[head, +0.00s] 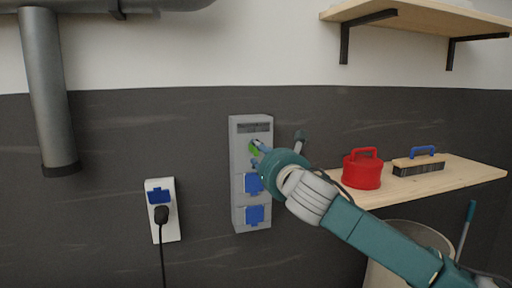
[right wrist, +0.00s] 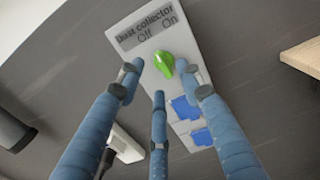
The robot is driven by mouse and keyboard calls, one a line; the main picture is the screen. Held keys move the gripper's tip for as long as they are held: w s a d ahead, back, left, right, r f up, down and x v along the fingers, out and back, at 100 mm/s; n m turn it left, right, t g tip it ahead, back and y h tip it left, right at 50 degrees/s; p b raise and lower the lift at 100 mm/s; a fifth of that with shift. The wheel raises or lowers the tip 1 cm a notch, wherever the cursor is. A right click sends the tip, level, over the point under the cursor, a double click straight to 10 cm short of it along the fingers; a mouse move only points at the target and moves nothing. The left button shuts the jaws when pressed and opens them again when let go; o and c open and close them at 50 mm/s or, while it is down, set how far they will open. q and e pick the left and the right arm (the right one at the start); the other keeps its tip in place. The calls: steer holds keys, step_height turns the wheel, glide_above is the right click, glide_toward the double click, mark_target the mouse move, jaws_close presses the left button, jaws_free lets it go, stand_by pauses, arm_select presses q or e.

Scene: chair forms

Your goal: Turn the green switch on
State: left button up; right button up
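The green switch (right wrist: 163,64) is a knob on a grey panel (right wrist: 203,52) labelled "Dust collector", with "Off" and "On" printed above the knob. In the head view the green switch (head: 254,149) is on the upper part of the wall panel (head: 238,197), partly hidden by my right gripper (head: 260,152). In the right wrist view the blue fingers of my right gripper (right wrist: 160,78) are spread around the knob, two above at its sides and one below. They look open; I see no clear contact. I cannot tell which way the knob points. My left gripper is not in view.
Blue-covered sockets (head: 254,184) are below the switch. A white outlet (head: 170,232) with a black plug (head: 161,215) is to the left. A wooden shelf (head: 470,172) holds a red canister (head: 362,172) and a brush (head: 418,165). A pale bin (head: 420,238) stands below.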

steer(key=shift+p+x, duration=0.35)
steer(key=shift+x, duration=2.1)
steer(key=shift+c, duration=0.5)
steer(key=c, duration=0.8)
